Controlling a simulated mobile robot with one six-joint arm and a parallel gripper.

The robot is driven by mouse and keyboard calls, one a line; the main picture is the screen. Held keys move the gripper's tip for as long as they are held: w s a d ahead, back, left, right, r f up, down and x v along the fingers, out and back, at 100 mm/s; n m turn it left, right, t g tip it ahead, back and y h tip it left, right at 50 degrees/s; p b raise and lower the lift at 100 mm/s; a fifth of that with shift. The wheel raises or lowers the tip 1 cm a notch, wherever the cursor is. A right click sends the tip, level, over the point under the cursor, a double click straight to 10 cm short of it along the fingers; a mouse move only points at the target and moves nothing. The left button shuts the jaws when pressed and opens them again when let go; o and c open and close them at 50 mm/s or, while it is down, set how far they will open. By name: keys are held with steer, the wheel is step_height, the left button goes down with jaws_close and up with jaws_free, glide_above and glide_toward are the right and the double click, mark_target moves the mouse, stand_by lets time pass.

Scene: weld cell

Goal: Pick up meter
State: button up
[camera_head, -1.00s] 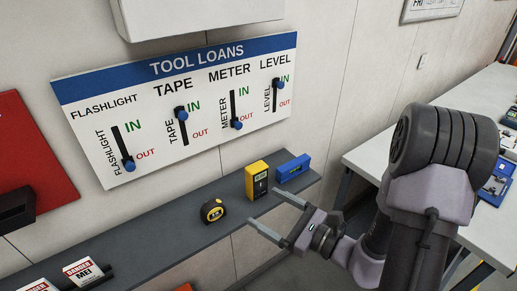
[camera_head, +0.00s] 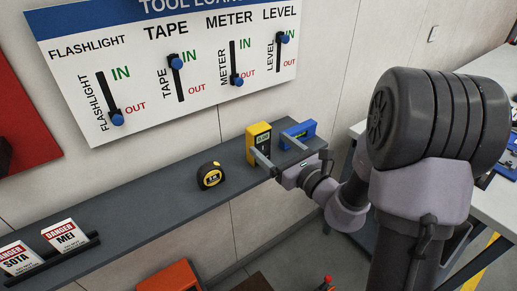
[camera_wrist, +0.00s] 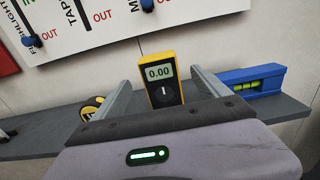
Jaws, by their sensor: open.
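The meter (camera_head: 258,143) is a yellow and black upright box on the grey shelf, with a display that reads 0.00 in the wrist view (camera_wrist: 161,80). My gripper (camera_head: 277,152) is open at the shelf's front side, with its fingers pointing at the meter. In the wrist view my gripper (camera_wrist: 158,85) has one finger on the left of the meter and one on the right, with gaps on both sides. The meter's lower front is partly hidden by my gripper's body. I cannot tell exactly how far the fingertips reach along the meter.
A blue level (camera_head: 299,134) lies close to the right of the meter, near the right finger. A yellow and black tape measure (camera_head: 210,176) sits left on the shelf (camera_head: 150,200). The tool loans board (camera_head: 170,75) hangs on the wall above. Danger tags (camera_head: 66,235) stand further left.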

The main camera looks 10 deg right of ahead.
mark_target(263, 139)
steer(key=b+x, duration=0.1)
steer(key=x, duration=0.6)
steer(key=shift+s+f+b, duration=0.1)
steer(key=shift+f+b, duration=0.1)
steer(key=shift+b, duration=0.1)
steer(key=shift+r, duration=0.1)
steer(key=c, duration=1.8)
